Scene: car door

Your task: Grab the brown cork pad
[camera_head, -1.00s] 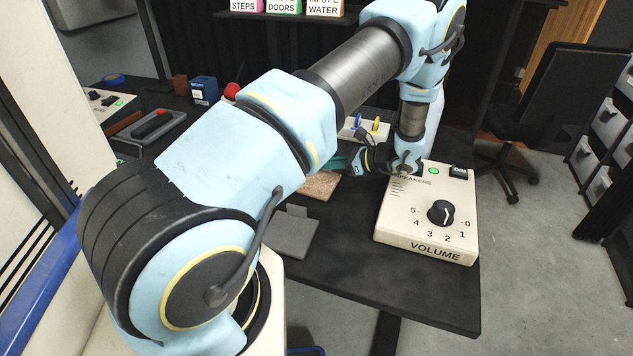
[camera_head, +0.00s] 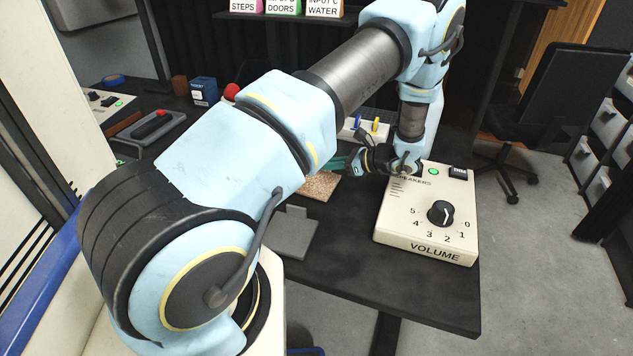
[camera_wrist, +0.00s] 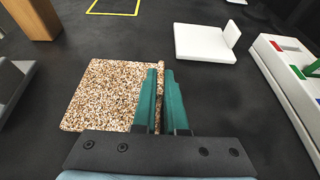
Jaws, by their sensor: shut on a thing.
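The cork pad (camera_wrist: 105,95), speckled brown and tan, lies on the dark table in the wrist view. In the head view it shows partly (camera_head: 319,187), with my arm hiding some of it. My gripper (camera_wrist: 161,76) has green fingers that are close together at the pad's right edge. The edge sits between the fingers, and most of the pad extends to the left of them. My gripper's green fingers also show in the head view (camera_head: 341,163), low over the table beside the pad. I cannot tell whether the pad is lifted.
A VOLUME speaker box (camera_head: 427,215) stands right of my gripper. A grey plate with an upright tab (camera_head: 288,236) lies nearer. A white switch box (camera_wrist: 292,75) is at the wrist view's right, and a brown block (camera_wrist: 32,18) at its upper left. The table's front right is clear.

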